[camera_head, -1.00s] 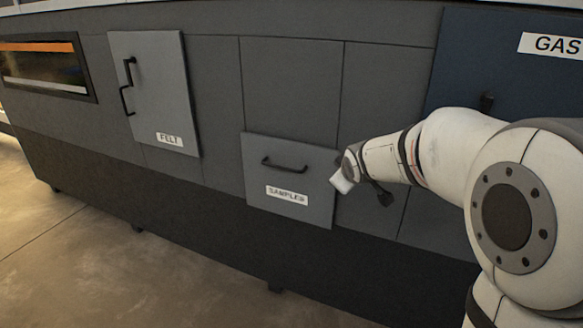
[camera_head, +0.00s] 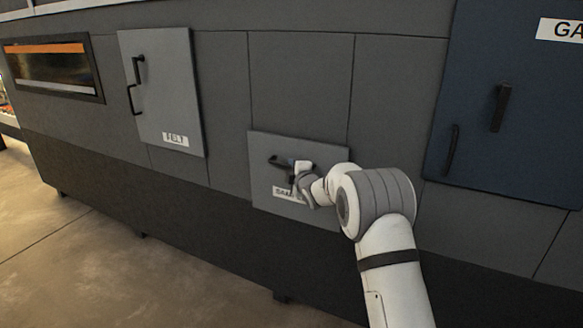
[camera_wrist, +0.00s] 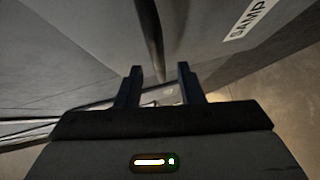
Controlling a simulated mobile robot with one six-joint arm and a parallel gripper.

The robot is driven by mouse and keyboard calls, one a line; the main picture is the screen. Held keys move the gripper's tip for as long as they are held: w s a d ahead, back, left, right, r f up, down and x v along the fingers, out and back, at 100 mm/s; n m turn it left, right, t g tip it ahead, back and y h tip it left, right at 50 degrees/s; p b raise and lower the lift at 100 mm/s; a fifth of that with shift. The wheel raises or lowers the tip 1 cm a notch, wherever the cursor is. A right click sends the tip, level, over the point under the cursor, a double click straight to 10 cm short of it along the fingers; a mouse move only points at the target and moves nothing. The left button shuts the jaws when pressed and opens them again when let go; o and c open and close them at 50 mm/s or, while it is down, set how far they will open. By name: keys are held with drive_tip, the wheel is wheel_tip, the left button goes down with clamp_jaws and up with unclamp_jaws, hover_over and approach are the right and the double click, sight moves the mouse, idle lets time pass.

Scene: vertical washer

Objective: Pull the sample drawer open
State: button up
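The sample drawer (camera_head: 262,190) is a grey panel low in the machine front, and it looks closed. Its label (camera_head: 284,193) is partly covered by my arm. Its black bar handle (camera_head: 272,160) shows at its left end; the rest is behind my gripper (camera_head: 289,172). In the wrist view, the label (camera_wrist: 248,18) is at upper right. A dark bar that looks like the handle (camera_wrist: 152,35) runs down toward the gap between the two fingers of my gripper (camera_wrist: 159,72). The fingers are apart, and I see no clear contact with the handle.
A grey FELT door (camera_head: 160,100) with a black handle is at left, beside a dark window (camera_head: 55,70). A blue GAS panel (camera_head: 510,120) with black handles is at right. Open floor (camera_head: 70,260) lies in front at lower left.

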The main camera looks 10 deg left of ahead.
sight(290, 167)
drive_tip(key=shift+x, duration=1.85)
clamp_jaws()
